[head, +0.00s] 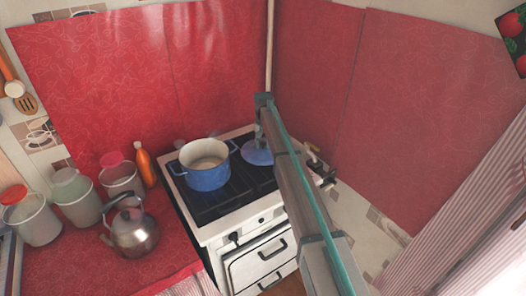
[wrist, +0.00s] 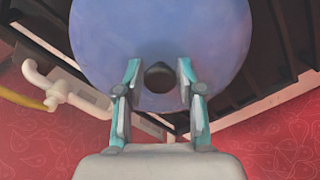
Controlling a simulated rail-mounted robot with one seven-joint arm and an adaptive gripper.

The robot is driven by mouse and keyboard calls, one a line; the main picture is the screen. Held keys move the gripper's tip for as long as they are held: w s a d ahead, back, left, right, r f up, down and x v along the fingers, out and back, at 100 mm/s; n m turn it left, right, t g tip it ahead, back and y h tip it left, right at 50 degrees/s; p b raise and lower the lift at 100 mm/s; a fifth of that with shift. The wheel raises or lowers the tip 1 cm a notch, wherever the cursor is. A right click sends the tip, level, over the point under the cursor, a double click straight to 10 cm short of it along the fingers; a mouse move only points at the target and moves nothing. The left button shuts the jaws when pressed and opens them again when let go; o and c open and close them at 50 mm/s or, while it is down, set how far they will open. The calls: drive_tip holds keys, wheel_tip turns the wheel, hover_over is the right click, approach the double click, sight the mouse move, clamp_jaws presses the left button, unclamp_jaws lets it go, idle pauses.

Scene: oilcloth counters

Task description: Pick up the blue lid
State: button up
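The blue lid (head: 254,157) lies on the right part of the stove top, to the right of the blue pot (head: 207,178). My arm hides part of the lid in the head view. In the wrist view the round blue lid (wrist: 160,30) fills the upper middle, with its dark knob (wrist: 158,76) facing the camera. My gripper (wrist: 158,68) is open, with one teal-and-grey finger on each side of the knob. A gap shows between the knob and each finger. Whether the fingertips touch the lid's surface, I cannot tell.
The white stove (head: 250,222) stands in the corner between red walls. A kettle (head: 134,232), an orange bottle (head: 146,167) and several jars stand on the red counter at left. A white pipe with a yellow part (wrist: 62,84) shows near the lid.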

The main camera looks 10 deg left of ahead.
drive_tip(key=shift+f, duration=0.1)
clamp_jaws()
